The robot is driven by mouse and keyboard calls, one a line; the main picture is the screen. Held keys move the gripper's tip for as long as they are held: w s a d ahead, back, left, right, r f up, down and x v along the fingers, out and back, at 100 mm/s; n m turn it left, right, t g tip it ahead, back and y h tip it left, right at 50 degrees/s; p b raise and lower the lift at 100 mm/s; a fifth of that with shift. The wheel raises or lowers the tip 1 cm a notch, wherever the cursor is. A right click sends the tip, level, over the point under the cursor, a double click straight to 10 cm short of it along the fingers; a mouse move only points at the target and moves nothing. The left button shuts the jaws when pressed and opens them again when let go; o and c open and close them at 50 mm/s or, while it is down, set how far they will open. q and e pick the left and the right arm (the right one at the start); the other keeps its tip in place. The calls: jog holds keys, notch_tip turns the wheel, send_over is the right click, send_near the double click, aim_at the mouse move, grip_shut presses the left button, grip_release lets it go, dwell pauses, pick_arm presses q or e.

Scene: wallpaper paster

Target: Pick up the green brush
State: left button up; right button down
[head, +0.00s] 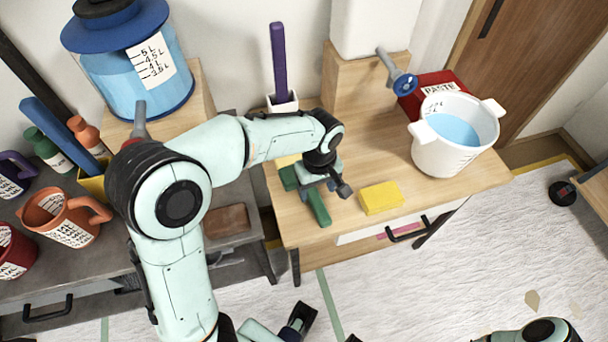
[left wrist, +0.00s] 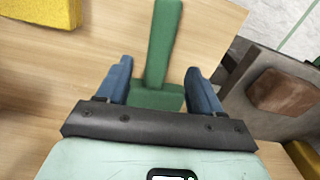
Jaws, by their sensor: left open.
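The green brush (head: 319,207) lies on the wooden table near its front left edge, partly hidden by my left gripper (head: 314,186) in the head view. In the left wrist view, its narrow green handle (left wrist: 163,42) points away from the camera and its wider part (left wrist: 157,98) lies between the fingers. My left gripper (left wrist: 159,68) is open, with one blue finger on each side of the brush and gaps showing between. The brush rests on the table, not held.
A yellow block (head: 381,198) lies right of the brush. A white bucket (head: 446,160) of blue water stands at the table's right, before a red paste box (head: 418,98). A purple-handled tool (head: 279,62) stands in a white holder behind. A grey bench (head: 230,258) adjoins left.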

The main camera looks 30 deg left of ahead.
aim_at(316, 199)
pick_arm(q)
notch_tip(316, 199, down, 7)
jog(key=shift+w+a+r+b, duration=0.1)
jog(key=shift+r+b, duration=0.05)
jog(key=shift+b, duration=0.4)
jog(key=c, duration=1.1)
jog(key=shift+o, duration=0.2)
jog(key=shift+r, duration=0.1)
notch_tip(316, 199, up, 20)
jog(key=p, duration=0.3)
jog(key=shift+p, duration=0.4)
